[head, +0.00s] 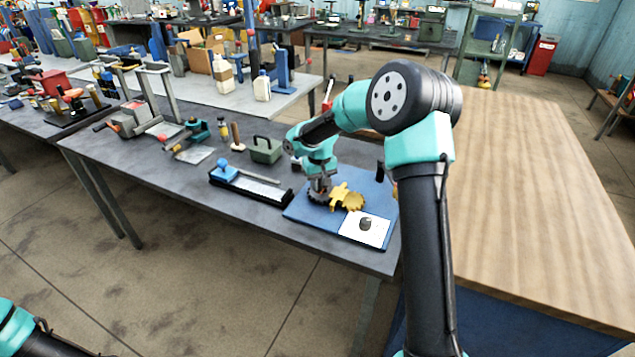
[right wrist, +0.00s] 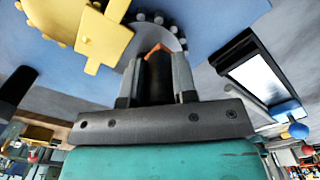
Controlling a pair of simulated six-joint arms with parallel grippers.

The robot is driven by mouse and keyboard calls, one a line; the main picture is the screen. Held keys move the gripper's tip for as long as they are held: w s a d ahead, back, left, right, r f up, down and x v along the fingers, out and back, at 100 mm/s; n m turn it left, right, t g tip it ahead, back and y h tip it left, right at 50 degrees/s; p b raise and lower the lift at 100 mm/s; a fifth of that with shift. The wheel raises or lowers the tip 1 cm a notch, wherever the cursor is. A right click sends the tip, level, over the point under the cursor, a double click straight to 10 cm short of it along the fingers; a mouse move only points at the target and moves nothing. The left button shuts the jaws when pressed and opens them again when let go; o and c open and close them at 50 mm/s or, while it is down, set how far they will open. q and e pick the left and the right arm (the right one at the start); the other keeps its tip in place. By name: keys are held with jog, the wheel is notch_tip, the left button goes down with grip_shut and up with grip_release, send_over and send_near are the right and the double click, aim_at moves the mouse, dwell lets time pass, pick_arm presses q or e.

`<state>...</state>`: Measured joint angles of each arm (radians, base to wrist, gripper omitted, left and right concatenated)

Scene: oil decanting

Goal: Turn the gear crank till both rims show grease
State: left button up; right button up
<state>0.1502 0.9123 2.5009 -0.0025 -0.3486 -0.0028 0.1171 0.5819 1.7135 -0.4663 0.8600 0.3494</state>
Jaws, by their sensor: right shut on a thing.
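A blue board (head: 303,212) on the dark bench carries a golden-yellow gear (head: 355,202), a yellow bracket (head: 338,192) and a dark grey gear (head: 315,197). My right gripper (head: 320,186) comes down over the grey gear. In the right wrist view its fingers (right wrist: 158,80) are shut on a black crank handle (right wrist: 159,72) with an orange tip. The grey gear's teeth (right wrist: 150,18) show behind it, close to the yellow bracket (right wrist: 100,38). The fingers hide part of the crank and gear. I cannot make out grease on either rim. My left gripper is out of view.
A white plate (head: 352,232) with a dark cup-like piece (head: 366,223) is at the board's front right corner. A black tray (head: 250,188) with a blue-handled tool lies left of the board. A green box (head: 266,150) stands behind. A wooden tabletop (head: 530,200) is at right.

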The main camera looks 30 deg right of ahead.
jog(key=n, duration=0.3)
jog(key=s+n, duration=0.1)
jog(key=shift+d+n, duration=0.3)
jog(key=shift+d, duration=0.1)
jog(key=n, duration=0.2)
jog(key=d+n, duration=0.1)
jog(key=n, duration=0.1)
jog(key=shift+s+n, duration=0.2)
jog(key=shift+n, duration=0.1)
jog(key=n, duration=0.2)
jog(key=d+n, duration=0.1)
jog(key=n, duration=0.1)
jog(key=shift+d+n, duration=0.15)
jog(key=shift+n, duration=0.15)
jog(key=n, duration=0.2)
jog(key=d+n, duration=0.1)
jog(key=n, duration=0.1)
jog(key=shift+w+n, duration=0.2)
jog(key=shift+n, duration=0.2)
jog(key=shift+d, duration=0.1)
jog(key=o, duration=0.9)
jog(key=shift+r, duration=0.15)
